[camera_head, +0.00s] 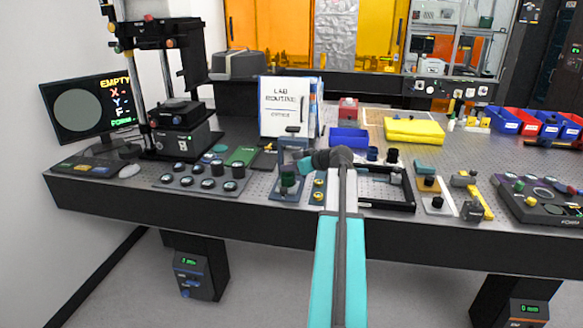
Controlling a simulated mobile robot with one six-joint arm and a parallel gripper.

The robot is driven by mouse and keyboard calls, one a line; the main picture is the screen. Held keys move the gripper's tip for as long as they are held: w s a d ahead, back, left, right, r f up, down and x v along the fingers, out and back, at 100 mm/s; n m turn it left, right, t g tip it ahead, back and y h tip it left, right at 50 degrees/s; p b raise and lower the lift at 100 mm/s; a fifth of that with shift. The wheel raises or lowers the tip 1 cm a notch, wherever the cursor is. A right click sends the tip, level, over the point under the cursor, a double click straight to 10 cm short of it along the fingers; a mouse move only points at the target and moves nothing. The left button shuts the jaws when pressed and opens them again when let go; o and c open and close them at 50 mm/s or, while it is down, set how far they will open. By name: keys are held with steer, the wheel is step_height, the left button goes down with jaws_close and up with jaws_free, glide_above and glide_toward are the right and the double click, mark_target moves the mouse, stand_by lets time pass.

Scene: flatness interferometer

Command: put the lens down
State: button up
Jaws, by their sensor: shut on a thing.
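My teal and grey arm reaches up from the bottom middle of the head view and bends left over the bench. My gripper (300,164) is at the end of that bend, near the bench's front edge and above a small dark stand with a green part (289,181). It is small and partly hidden by my wrist. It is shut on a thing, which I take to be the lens. The lens's outline is too small and covered to make out, and I cannot tell whether it touches the stand.
A grey tray (170,181) with several dark round pieces lies to the left. A black frame (390,205) lies right of my arm. A white binder (284,108) stands behind. The instrument tower (177,140) and monitor (78,110) are far left. A yellow case (414,131) lies right.

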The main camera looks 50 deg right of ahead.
steer(key=shift+s+a+f+b, duration=0.15)
steer(key=shift+f+b, duration=0.2)
steer(key=shift+f, duration=0.55)
steer(key=o, duration=1)
steer(key=shift+r, duration=0.1)
steer(key=shift+r+p, duration=0.2)
steer(key=shift+p, duration=0.15)
steer(key=shift+r+p, duration=0.35)
steer(key=shift+p, duration=0.15)
steer(key=shift+s, duration=0.2)
steer(key=b+v, duration=0.1)
steer(key=v, duration=0.4)
steer(key=b+v, duration=0.1)
steer(key=v, duration=0.5)
steer(key=shift+d+r, duration=0.2)
steer(key=shift+r, duration=0.3)
